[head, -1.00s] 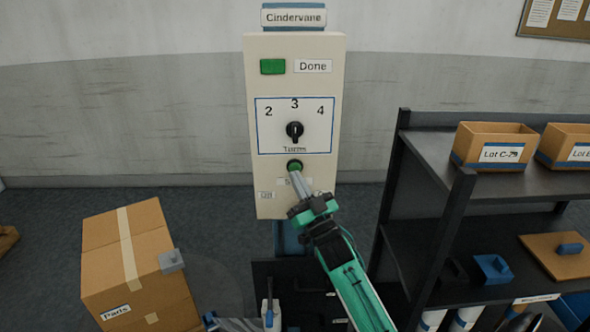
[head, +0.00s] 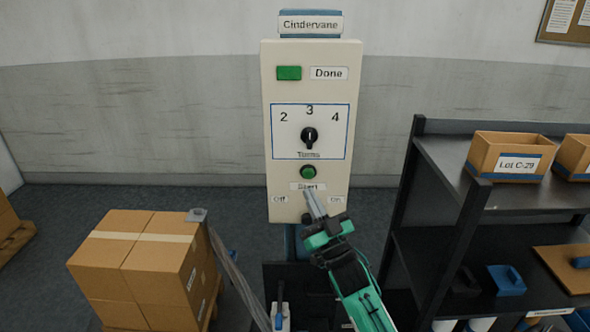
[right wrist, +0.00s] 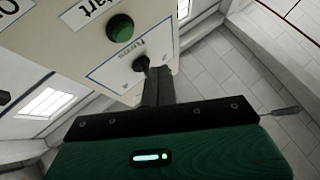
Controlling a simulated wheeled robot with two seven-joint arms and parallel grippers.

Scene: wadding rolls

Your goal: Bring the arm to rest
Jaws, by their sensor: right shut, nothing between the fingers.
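My right gripper (head: 314,204) is shut and empty. In the head view its fingertips show just below the green start button (head: 308,172), over the lower part of the pale control panel (head: 270,130), with the button uncovered. The right wrist view shows the shut fingers (right wrist: 155,88) in front of the panel, and the green button (right wrist: 120,27) apart from them. The panel has a black turns knob (head: 309,136) under the numbers 2, 3 and 4, and a green lamp (head: 289,73) beside the word Done. My left gripper is not in view.
A dark shelf rack (head: 440,215) with a Lot C-29 bin (head: 508,160) stands close to the right of my arm. Open floor (head: 225,200) lies between boxes and panel.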

